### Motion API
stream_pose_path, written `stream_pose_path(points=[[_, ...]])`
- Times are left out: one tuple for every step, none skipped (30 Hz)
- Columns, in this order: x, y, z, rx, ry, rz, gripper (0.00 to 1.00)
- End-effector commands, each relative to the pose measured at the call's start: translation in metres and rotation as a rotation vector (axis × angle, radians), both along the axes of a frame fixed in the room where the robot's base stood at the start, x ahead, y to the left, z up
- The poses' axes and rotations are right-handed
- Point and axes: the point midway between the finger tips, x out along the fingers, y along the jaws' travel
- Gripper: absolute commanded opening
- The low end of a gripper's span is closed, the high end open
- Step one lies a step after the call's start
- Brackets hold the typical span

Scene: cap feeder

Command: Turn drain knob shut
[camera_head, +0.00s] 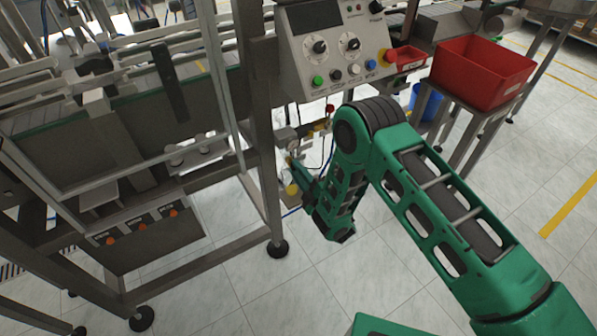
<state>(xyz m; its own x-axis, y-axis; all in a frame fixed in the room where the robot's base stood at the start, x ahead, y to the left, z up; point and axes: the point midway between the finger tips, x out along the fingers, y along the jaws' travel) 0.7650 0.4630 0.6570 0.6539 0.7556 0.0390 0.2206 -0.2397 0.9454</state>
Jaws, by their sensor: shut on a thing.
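My gripper (294,176) is low beside the machine's front leg, at the small air-line fittings. It is small in the view and partly hidden by my own green arm. A small yellow part (291,189), which looks like the drain knob, shows right at the fingertips. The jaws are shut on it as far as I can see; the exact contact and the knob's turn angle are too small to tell. Above it are a round gauge (293,145) and a yellow fitting (321,125) with a red knob (330,108).
The control panel (333,45) with dials and coloured buttons hangs above my gripper. A steel frame leg (262,130) stands just left. A red bin (482,72) on a stand and a blue bucket (426,101) are at the right. The tiled floor in front is clear.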

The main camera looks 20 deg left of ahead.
Motion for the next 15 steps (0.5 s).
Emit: stream_pose_path(points=[[0.0000, 0.0005, -0.0001, -0.018, -0.021, 0.000, 0.00], [0.0000, 0.0005, -0.0001, -0.029, -0.034, 0.000, 0.00], [0.0000, 0.0005, -0.0001, -0.043, -0.051, 0.000, 0.00], [-0.0001, 0.0006, 0.0000, -0.053, -0.064, 0.001, 0.00], [-0.0001, 0.0006, -0.0001, -0.062, -0.073, 0.000, 0.00], [-0.0001, 0.0008, -0.0001, -0.073, -0.087, 0.000, 0.00], [-0.0001, 0.0008, -0.0001, -0.080, -0.095, 0.001, 0.00], [-0.0002, 0.0008, -0.0001, -0.086, -0.103, 0.000, 0.00], [-0.0002, 0.0008, -0.0001, -0.094, -0.112, 0.001, 0.00], [-0.0002, 0.0008, -0.0002, -0.100, -0.119, 0.001, 0.00], [-0.0003, 0.0009, -0.0001, -0.104, -0.124, 0.000, 0.00], [-0.0003, 0.0009, -0.0001, -0.110, -0.130, 0.001, 0.00], [-0.0003, 0.0010, -0.0001, -0.113, -0.133, 0.001, 0.00], [-0.0003, 0.0010, -0.0001, -0.115, -0.136, 0.001, 0.00], [-0.0004, 0.0010, -0.0001, -0.118, -0.139, 0.001, 0.00]])
